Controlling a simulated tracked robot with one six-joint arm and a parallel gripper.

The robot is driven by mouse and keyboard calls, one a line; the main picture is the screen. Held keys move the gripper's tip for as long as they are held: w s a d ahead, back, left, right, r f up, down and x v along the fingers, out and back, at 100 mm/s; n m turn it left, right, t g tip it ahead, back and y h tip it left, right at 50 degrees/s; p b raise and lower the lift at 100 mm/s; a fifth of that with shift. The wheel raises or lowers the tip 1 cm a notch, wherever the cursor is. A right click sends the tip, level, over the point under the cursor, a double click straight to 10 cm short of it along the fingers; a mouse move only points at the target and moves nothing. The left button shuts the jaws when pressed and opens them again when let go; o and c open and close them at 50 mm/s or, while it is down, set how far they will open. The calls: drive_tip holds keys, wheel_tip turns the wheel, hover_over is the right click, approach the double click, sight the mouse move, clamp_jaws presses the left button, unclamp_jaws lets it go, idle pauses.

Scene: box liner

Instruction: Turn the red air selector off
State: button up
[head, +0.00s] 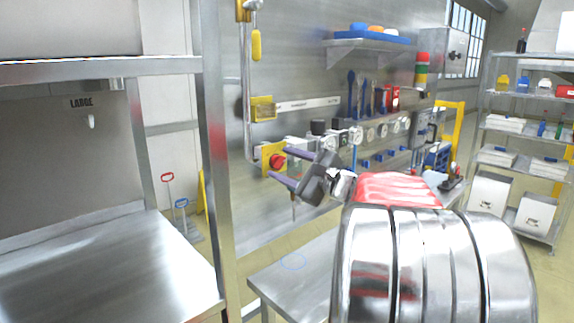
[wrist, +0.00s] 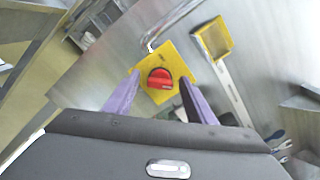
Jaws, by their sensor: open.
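The red air selector (head: 277,161) is a red knob on a yellow square plate (head: 268,151), mounted on the steel wall panel. In the wrist view the red knob (wrist: 160,78) sits on its yellow plate (wrist: 171,62), between and beyond my two fingertips. My gripper (head: 299,166) has two purple fingers spread apart, close to the knob in the head view. It is open and empty, and it also shows in the wrist view (wrist: 158,86). I cannot tell whether either finger touches the plate.
A steel post (head: 214,150) and bench (head: 100,265) stand at left. A table (head: 290,275) is below.

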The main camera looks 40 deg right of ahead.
drive_tip(key=shift+w, duration=0.1)
drive_tip(key=shift+c, duration=0.4)
drive_tip(key=c, duration=0.9)
drive_tip(key=shift+d, duration=0.3)
drive_tip(key=shift+c, duration=0.3)
drive_tip(key=shift+a, duration=0.25)
